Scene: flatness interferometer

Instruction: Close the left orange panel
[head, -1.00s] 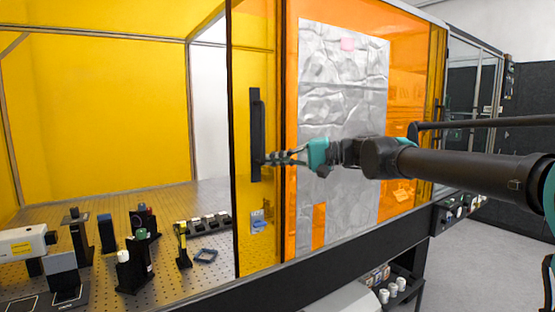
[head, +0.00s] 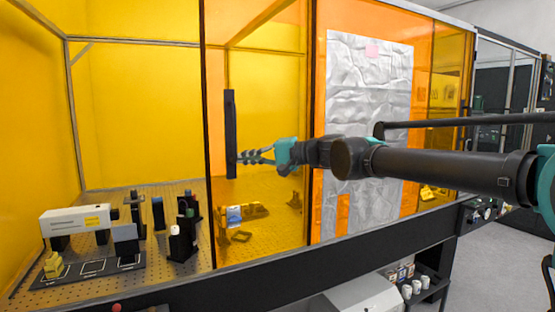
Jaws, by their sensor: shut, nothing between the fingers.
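The left orange panel (head: 268,120) is a translucent sliding panel at the front of the enclosure. It stands partly open, with an open gap to its left over the optical table (head: 150,270). A black vertical handle (head: 231,120) is fixed near its left edge. My gripper (head: 240,158) is shut and empty, with its fingertips at the right side of the lower handle. I cannot tell whether they touch it. The arm reaches in from the right.
A white instrument (head: 75,222) and several black optical mounts (head: 183,238) stand on the table behind the opening. Another orange panel (head: 425,90), partly covered by crinkled foil (head: 365,110), is on the right. A black front rail (head: 370,240) runs below the panels.

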